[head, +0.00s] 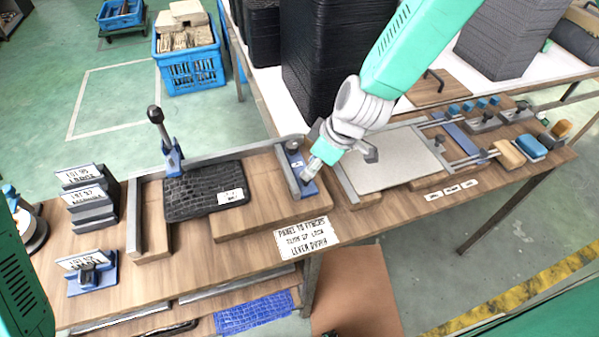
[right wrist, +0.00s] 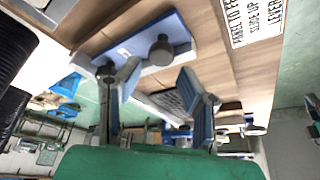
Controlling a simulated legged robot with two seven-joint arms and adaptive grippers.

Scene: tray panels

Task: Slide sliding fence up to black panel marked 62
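The black panel (head: 188,195), textured and with a white label too small to read, lies on the wooden board, its left end near a fixed grey fence (head: 134,215). The sliding fence is a grey bar (head: 283,166) with a blue plate and knob (head: 304,183), right of the panel with bare wood between them. My right gripper (head: 338,160) is over the blue plate's right side. In the right wrist view its fingers (right wrist: 160,85) are open and empty, with the blue plate and dark knob (right wrist: 160,48) just beyond them. My left gripper is out of view.
A blue-based lever (head: 165,135) stands behind the panel. Labelled black holders (head: 92,205) stand at the left. A grey sheet (head: 385,160) and further fittings lie to the right. A sign (head: 306,236) is on the table's front edge.

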